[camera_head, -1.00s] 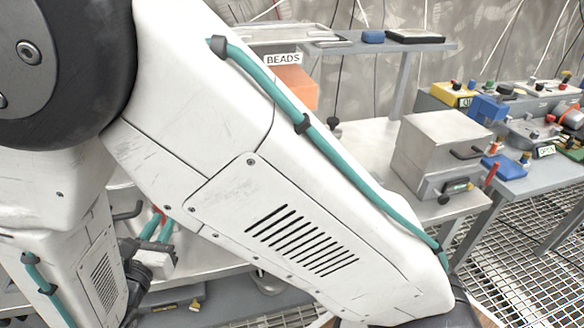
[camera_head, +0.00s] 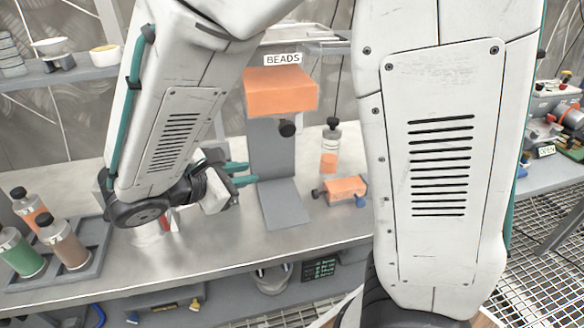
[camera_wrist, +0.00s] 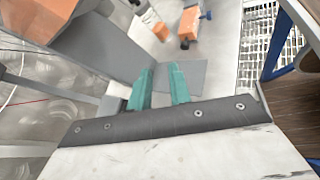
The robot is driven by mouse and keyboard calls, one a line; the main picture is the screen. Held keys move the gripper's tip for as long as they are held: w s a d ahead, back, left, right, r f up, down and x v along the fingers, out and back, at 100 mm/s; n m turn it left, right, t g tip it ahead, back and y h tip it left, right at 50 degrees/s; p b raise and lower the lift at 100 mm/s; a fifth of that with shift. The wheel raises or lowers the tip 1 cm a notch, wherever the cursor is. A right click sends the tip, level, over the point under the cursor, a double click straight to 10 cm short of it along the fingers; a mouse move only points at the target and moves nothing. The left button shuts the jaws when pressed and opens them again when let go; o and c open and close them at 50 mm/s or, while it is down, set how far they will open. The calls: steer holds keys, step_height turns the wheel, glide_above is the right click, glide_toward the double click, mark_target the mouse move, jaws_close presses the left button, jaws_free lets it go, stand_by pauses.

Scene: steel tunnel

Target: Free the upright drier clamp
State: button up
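My gripper (camera_head: 242,174) is in the left middle of the head view, above the bench, with its two teal fingers pointing right toward a grey upright stand (camera_head: 272,150). In the wrist view the fingers (camera_wrist: 160,78) are apart with nothing between them. An orange block (camera_head: 293,90) under a BEADS label tops the stand, with a black knob (camera_head: 287,128) below it. Right of the stand, a clear bottle with orange contents (camera_head: 330,150) stands upright behind an orange clamp-like block (camera_head: 346,188) with dark and blue knobs. I cannot tell which part is the upright drier clamp.
A rack (camera_head: 60,265) with several bottles is at the left of the steel bench (camera_head: 240,250). A shelf (camera_head: 60,75) with small dishes is behind. My arm hides the bench's right part. A side table with equipment (camera_head: 560,120) stands at far right.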

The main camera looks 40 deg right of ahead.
steer(key=s+d+r+m+g+y, duration=0.3)
steer(key=s+d+m+g+y, duration=0.1)
steer(key=s+d+m, duration=0.2)
steer(key=shift+s+d+m, duration=0.4)
steer(key=shift+s, duration=0.35)
